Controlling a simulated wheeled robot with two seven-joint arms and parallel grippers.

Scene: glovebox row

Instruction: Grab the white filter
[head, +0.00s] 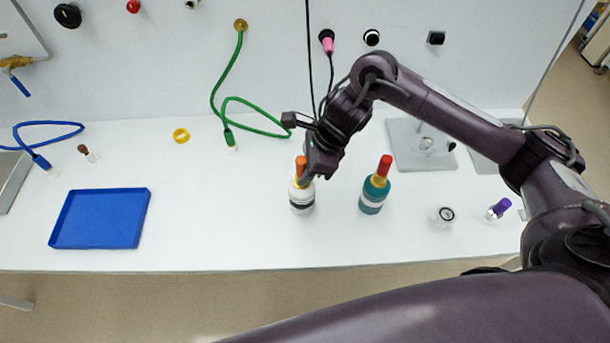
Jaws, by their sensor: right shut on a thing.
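The white filter (302,199) is a white bottle-like body with a dark band and an orange top (300,165). It stands upright on the white bench, or very close to its surface; I cannot tell if there is a gap. My right gripper (303,178) reaches down from the upper right and is shut on the white filter near its neck. The gripper hides part of the filter's upper right side. My left gripper is not in view.
A teal bottle with a red top (373,190) stands close to the right. A gauge (445,215) and a purple-capped vial (498,209) are farther right. A blue tray (68,219) lies left. Green hose (224,98) hangs behind. The bench is clear between tray and filter.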

